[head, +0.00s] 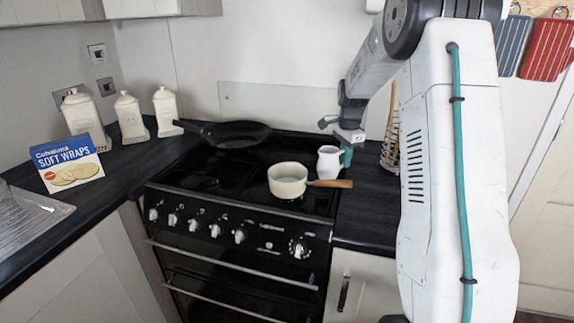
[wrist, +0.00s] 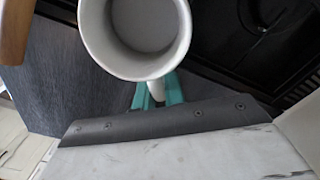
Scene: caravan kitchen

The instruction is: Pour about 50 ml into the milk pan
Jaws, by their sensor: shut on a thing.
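The cream milk pan (head: 287,180) sits upright on the front right of the hob, its wooden handle (head: 330,183) pointing right. My gripper (head: 346,157) is shut on the handle of a white jug (head: 327,164). The jug is upright, just behind and right of the pan. In the wrist view I look down into the jug (wrist: 143,68), with its handle between my teal fingertips (wrist: 157,92). Its inside is pale grey; I cannot tell the liquid level. Whether its base touches the surface below is unclear.
A black frying pan (head: 236,135) stands at the back of the black hob (head: 230,189). A wire rack (head: 389,155) stands right of the jug. White canisters (head: 130,118) and a soft wraps box (head: 68,164) are on the left counter.

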